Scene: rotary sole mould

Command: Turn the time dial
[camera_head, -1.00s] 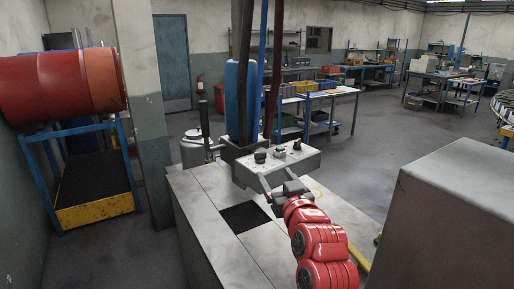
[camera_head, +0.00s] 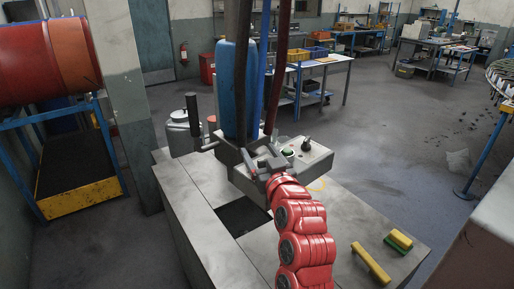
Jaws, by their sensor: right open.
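A grey control box (camera_head: 318,158) stands on the pale machine top at the foot of the upright posts. On its sloped face are a dark knob (camera_head: 307,144) at the right and a green button (camera_head: 288,152) in the middle. No label is readable, so I cannot tell which knob is the time dial. My right gripper (camera_head: 259,159) is open at the left part of the box face. It covers the spot where another dark knob sits, and I cannot tell whether it touches it. My left gripper is out of view.
Blue and dark posts (camera_head: 235,90) rise right behind the box. A dark square opening (camera_head: 243,217) lies in the machine top (camera_head: 190,210). Yellow and green pieces (camera_head: 398,240) lie at its right. A grey canister (camera_head: 184,135) stands behind left.

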